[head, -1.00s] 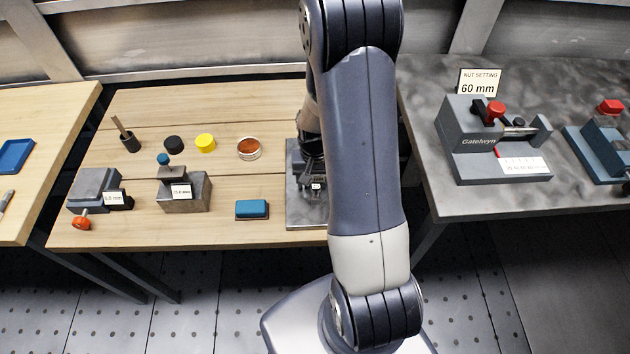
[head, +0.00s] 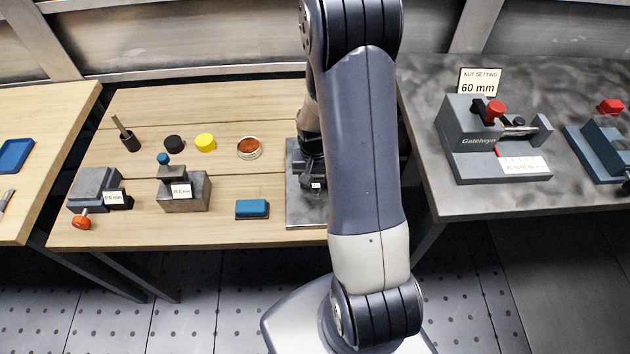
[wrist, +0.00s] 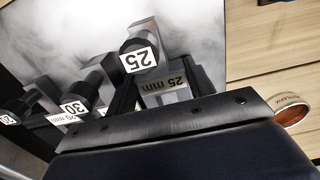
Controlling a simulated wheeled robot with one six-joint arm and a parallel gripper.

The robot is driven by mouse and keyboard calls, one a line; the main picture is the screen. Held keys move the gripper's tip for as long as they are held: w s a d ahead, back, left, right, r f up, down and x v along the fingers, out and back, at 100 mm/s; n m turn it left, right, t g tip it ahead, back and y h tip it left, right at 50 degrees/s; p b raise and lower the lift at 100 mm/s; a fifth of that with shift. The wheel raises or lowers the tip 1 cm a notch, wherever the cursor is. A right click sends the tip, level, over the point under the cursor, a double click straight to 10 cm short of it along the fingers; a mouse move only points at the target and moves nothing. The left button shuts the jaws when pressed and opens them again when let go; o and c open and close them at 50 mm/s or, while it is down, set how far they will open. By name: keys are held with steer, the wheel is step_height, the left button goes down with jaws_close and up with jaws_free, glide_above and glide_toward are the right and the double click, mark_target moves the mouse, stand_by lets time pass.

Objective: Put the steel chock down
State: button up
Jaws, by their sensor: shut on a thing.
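In the wrist view, my gripper (wrist: 166,76) points at a grey metal plate. A grey steel chock (wrist: 168,96) with a tag reading 25 mm sits between its dark fingers, and the jaws are shut on it. A black round piece with a white 25 tag (wrist: 137,58) shows just past it. I cannot tell whether the chock touches the plate. In the head view, my gripper (head: 314,176) is low over the grey plate (head: 302,213) at the right end of the wooden bench, and my arm hides most of this.
Other black pieces, one tagged 30 (wrist: 78,103), stand close on the left in the wrist view. The round tin (head: 249,148), blue block (head: 252,209) and yellow cap (head: 205,142) are left of the plate. A grey vise-like fixture (head: 495,140) stands on the right table.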

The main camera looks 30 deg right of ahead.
steer(key=shift+r, duration=0.15)
step_height(320, 180, up, 9)
steer(key=shift+w+f+b, duration=0.1)
steer(key=shift+b, duration=0.35)
steer(key=w+a+f+n, duration=0.1)
steer(key=a+f, duration=0.1)
steer(key=w+a+f+n, duration=0.2)
steer(key=a+f, duration=0.1)
steer(key=w+a+f+n, duration=0.1)
steer(key=w+a+f, duration=0.1)
steer(key=a, duration=0.1)
steer(key=shift+w+f+n, duration=0.15)
steer(key=shift+f+n, duration=0.05)
steer(key=shift+n, duration=0.1)
